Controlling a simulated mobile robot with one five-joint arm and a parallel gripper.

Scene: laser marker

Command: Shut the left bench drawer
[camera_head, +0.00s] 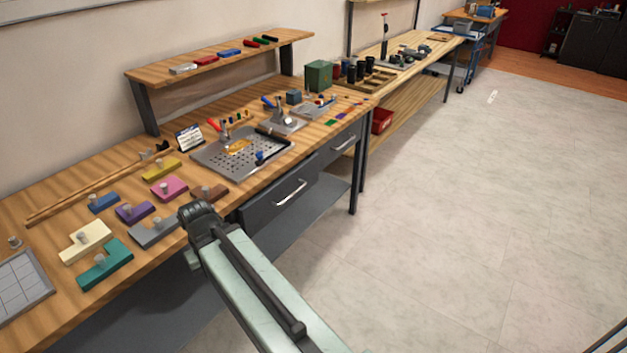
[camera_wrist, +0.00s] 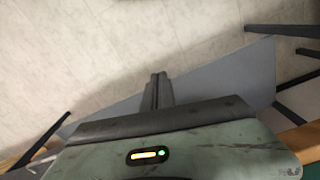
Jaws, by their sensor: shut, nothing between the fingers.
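The left bench drawer (camera_head: 270,207) is dark grey with a silver bar handle (camera_head: 290,193). It hangs under the front of the wooden bench, to the right of my arm in the head view. Its front seems to stand a little forward of the right drawer (camera_head: 338,148), but I cannot tell how far it is open. My gripper (camera_wrist: 157,92) is shut and empty in the wrist view, pointing away over a grey panel and the floor. In the head view my arm hides the gripper, so its distance from the drawer is unclear.
The bench top holds coloured blocks with knobs, such as a teal one (camera_head: 104,264), and a perforated metal plate (camera_head: 215,161). A grey lower shelf (camera_head: 322,196) lies under the bench.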

